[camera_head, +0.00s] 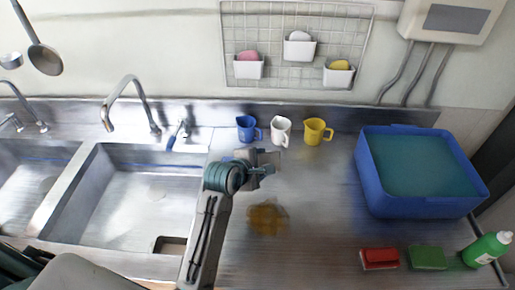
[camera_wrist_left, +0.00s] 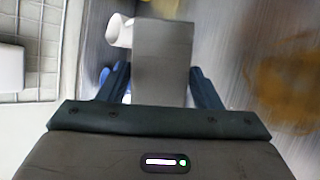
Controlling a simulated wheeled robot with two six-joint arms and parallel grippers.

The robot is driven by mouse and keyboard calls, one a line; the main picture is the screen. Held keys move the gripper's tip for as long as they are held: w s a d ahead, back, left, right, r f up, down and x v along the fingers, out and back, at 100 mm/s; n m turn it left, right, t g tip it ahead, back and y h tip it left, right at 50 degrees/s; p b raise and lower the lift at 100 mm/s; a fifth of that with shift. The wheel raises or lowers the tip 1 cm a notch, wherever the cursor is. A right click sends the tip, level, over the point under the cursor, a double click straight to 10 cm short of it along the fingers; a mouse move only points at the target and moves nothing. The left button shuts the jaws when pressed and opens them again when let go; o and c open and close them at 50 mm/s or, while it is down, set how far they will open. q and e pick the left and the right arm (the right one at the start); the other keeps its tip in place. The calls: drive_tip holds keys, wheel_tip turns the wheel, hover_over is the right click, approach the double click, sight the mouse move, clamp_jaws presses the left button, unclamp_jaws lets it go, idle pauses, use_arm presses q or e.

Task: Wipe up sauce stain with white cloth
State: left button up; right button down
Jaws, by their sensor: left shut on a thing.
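The sauce stain (camera_head: 267,218) is a brown-orange smear on the steel counter, right of my left forearm. It also shows at the right of the left wrist view (camera_wrist_left: 285,88). My left gripper (camera_head: 262,166) is above the counter, behind the stain and in front of the cups. It is shut on a flat, rectangular piece that looks grey in this light and that I take for the white cloth (camera_wrist_left: 163,60). The cloth sticks out beyond the fingertips, apart from the stain. My right gripper is not in view.
Blue (camera_head: 246,128), white (camera_head: 281,130) and yellow (camera_head: 315,131) cups stand along the back. A blue tub (camera_head: 420,207) is at the right. Red (camera_head: 380,258) and green (camera_head: 428,257) blocks and a green bottle (camera_head: 487,249) are front right. A sink (camera_head: 120,205) is left.

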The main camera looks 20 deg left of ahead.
use_arm(q)
drive_tip(key=g+p, duration=0.1)
drive_tip(key=g+h+p, duration=0.1)
drive_tip(key=g, duration=0.1)
drive_tip(key=d+g+p, duration=0.1)
drive_tip(key=shift+w+d+r+m, duration=0.1)
drive_tip(key=shift+w+r+m, duration=0.1)
drive_tip(key=shift+w+m, duration=0.15)
drive_tip(key=f+g+p, duration=0.1)
drive_tip(key=g, duration=0.1)
drive_tip(key=s+f+g+p, duration=0.1)
drive_tip(key=g+p, duration=0.1)
drive_tip(key=s+f+m+g+p, duration=0.1)
drive_tip(key=f+g+p, duration=0.1)
drive_tip(key=shift+s+g+h, duration=0.2)
drive_tip(key=shift+g+h, duration=0.2)
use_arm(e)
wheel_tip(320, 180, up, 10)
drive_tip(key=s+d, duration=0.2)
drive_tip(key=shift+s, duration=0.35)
use_arm(q)
drive_tip(key=shift+a, duration=0.2)
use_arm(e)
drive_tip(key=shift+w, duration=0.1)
